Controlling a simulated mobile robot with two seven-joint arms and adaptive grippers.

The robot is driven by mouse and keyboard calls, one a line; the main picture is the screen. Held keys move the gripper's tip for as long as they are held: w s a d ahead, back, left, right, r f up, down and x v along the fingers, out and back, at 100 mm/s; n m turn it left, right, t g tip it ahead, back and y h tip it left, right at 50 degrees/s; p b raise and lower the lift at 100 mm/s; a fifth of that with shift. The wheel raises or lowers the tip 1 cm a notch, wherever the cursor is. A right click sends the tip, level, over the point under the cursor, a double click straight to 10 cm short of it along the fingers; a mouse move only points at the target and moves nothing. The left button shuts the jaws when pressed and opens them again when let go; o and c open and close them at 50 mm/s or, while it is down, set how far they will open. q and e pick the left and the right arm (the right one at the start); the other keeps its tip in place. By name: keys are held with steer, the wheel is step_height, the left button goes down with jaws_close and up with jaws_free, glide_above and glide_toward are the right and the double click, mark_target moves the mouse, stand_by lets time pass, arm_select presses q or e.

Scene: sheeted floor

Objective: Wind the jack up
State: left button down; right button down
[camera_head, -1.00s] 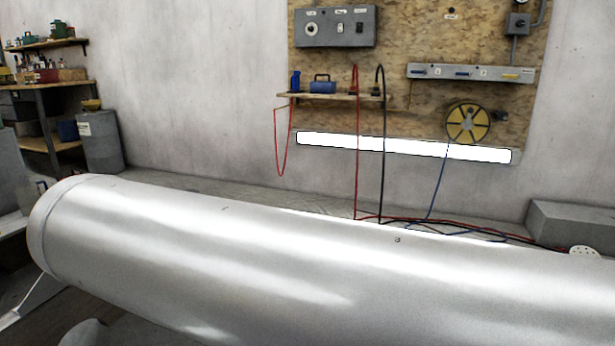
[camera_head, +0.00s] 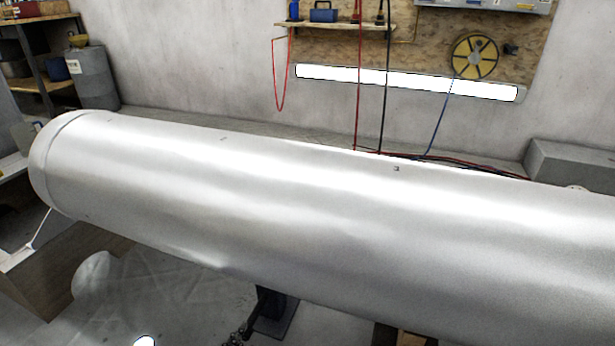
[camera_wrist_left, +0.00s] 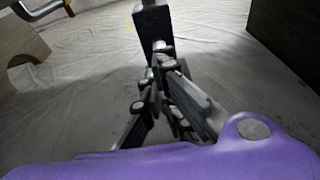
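A dark jack (camera_head: 272,312), partly hidden, stands on the floor under a long silver cylinder (camera_head: 300,205). In the left wrist view a dark upright block with a thin rod, seemingly part of the jack (camera_wrist_left: 152,22), is straight ahead of the fingers. My left gripper (camera_head: 238,336) shows as dark finger links at the bottom of the head view, just left of the jack. In the left wrist view its fingers (camera_wrist_left: 158,75) point at the block and come close together near its rod. I cannot tell whether they touch or hold it. My right gripper is not in view.
A wooden support (camera_head: 65,268) stands under the cylinder's left end, and a wooden piece (camera_head: 400,337) shows at the bottom right. A bent metal bar (camera_wrist_left: 40,10) is at the wrist view's upper left. Hoses (camera_head: 440,158) run behind the cylinder. Sheeted floor (camera_head: 165,285) is open left of the jack.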

arm_select(q)
steer(key=shift+s+d+f, duration=0.2)
steer(key=shift+d, duration=0.2)
steer(key=shift+s+a+f, duration=0.1)
steer(key=shift+s+f, duration=0.1)
steer(key=shift+f, duration=0.05)
steer(key=p+v, duration=0.1)
steer(key=v, duration=0.4)
steer(key=shift+s+p, duration=0.3)
steer(key=shift+s, duration=0.15)
stand_by(0.3)
